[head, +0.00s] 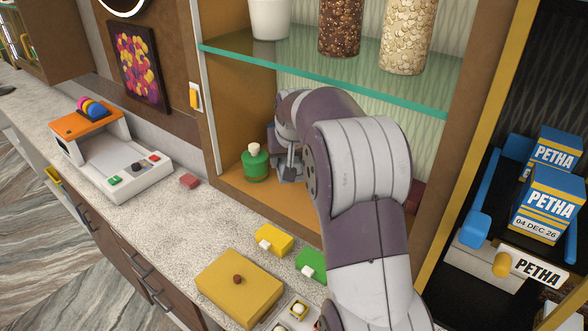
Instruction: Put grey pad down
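One arm of mine, which looks like the right, reaches up from the bottom into the wooden cabinet under the glass shelf. Its gripper (289,172) is low in the cabinet, just right of a green round piece with a cream knob (256,164). The wrist and forearm cover much of the gripper, so I cannot tell whether it is open or holds anything. I cannot make out a grey pad; it may be hidden behind the arm. My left gripper is not in view.
The glass shelf edge (330,80) runs just above my wrist, with jars on it. A yellow box (239,288), a yellow block (274,239) and a green block (311,264) stand in front of the cabinet.

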